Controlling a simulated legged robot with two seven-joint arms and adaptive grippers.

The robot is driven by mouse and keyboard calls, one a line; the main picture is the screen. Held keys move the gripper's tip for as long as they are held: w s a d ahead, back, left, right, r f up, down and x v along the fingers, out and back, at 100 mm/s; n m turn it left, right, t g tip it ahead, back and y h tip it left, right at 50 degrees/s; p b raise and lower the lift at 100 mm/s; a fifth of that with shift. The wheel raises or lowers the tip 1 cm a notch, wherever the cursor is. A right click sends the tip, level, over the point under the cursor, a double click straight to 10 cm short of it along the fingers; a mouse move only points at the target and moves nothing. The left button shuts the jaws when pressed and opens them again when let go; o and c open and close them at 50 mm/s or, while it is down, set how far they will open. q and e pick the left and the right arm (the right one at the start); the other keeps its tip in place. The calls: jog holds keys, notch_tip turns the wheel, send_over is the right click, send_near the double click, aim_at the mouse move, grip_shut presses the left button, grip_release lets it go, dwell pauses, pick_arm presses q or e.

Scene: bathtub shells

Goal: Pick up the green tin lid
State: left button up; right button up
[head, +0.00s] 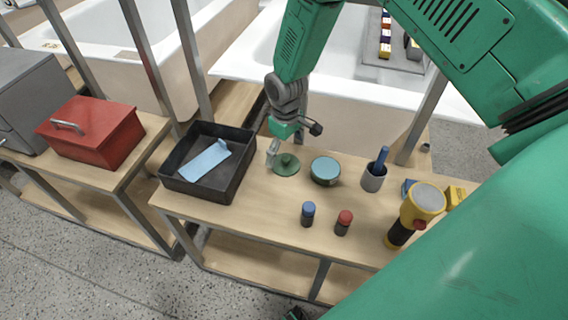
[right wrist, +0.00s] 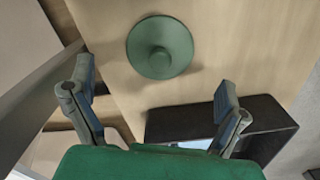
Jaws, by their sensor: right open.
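The green tin lid (head: 286,165) is a round disc with a knob on top. It lies flat on the wooden bench, just right of the black tray (head: 212,193). My right gripper (head: 293,142) is above and slightly behind the lid, fingers spread, holding nothing. In the right wrist view the lid (right wrist: 160,47) shows knob-up beyond the two open fingertips (right wrist: 155,78), apart from them.
A teal round tin (head: 325,171) stands right of the lid. Further right are a grey cup (head: 373,178) with a blue item and a yellow-black torch (head: 413,213). Blue (head: 308,213) and red-capped (head: 344,222) bottles stand in front. A red toolbox (head: 95,132) is on the left bench.

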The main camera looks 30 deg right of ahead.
aim_at(285, 158)
jog(key=f, duration=0.4)
jog(key=shift+d+f, duration=0.25)
jog(key=shift+f, duration=0.1)
jog(key=shift+a+r, duration=0.15)
jog(key=shift+a, duration=0.2)
jog(key=shift+c, duration=1.1)
jog(key=c, duration=1.4)
jog(key=shift+s, duration=0.1)
grip_shut()
jog(key=shift+s+d, duration=0.1)
jog(key=shift+d, duration=0.1)
